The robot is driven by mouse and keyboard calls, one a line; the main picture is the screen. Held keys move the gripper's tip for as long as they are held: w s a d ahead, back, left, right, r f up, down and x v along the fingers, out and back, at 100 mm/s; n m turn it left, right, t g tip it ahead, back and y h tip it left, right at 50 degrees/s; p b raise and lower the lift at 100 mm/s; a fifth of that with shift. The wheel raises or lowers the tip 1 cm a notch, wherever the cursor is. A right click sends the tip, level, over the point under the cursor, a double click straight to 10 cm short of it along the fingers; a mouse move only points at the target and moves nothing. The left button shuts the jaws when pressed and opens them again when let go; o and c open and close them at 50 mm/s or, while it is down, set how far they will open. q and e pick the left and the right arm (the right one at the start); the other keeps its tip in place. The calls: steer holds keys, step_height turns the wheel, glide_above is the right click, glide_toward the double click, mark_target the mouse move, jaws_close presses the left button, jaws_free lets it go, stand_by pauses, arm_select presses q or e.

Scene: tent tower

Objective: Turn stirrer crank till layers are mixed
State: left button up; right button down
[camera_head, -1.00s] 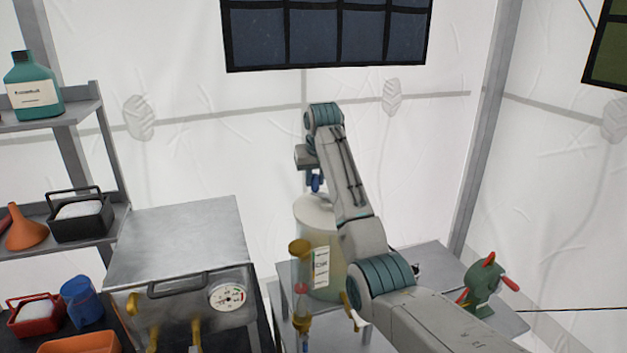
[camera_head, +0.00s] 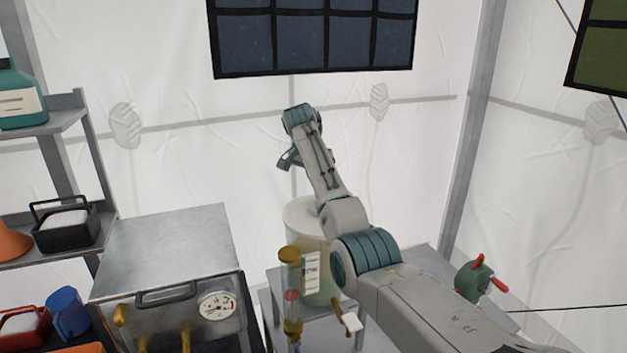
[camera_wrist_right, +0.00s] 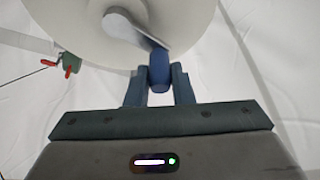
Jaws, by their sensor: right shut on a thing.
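A pale, translucent drum (camera_head: 298,226) with a white label stands on a small grey table behind my right arm. In the right wrist view its round white lid (camera_wrist_right: 80,18) carries a grey crank arm (camera_wrist_right: 128,27) ending in a blue handle (camera_wrist_right: 159,68). My right gripper (camera_wrist_right: 159,84) is shut on the blue handle, one finger on each side. In the head view my right wrist (camera_head: 288,158) is above the drum, and the handle is hidden. The arm covers part of the drum, so I cannot tell how its layers look. My left gripper is not in view.
A glass column with brass ends (camera_head: 290,290) stands just in front of the drum. A metal box with a gauge (camera_head: 165,245) is to the left, beside shelves (camera_head: 60,122). A green device with red handles (camera_head: 474,280) is at the right.

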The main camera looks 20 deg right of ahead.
steer(key=shift+d+m+g, duration=0.3)
steer(key=shift+d+m, duration=0.05)
steer(key=shift+m, duration=0.45)
steer(key=shift+s, duration=0.1)
steer(key=c, duration=1.3)
jaws_free()
steer(key=shift+d+f, duration=0.1)
steer(key=shift+o, duration=0.2)
steer(key=b+v, duration=0.5)
steer(key=v, duration=0.5)
steer(key=shift+a+r, duration=0.25)
steer(key=shift+r, duration=0.1)
steer(key=shift+f, duration=0.1)
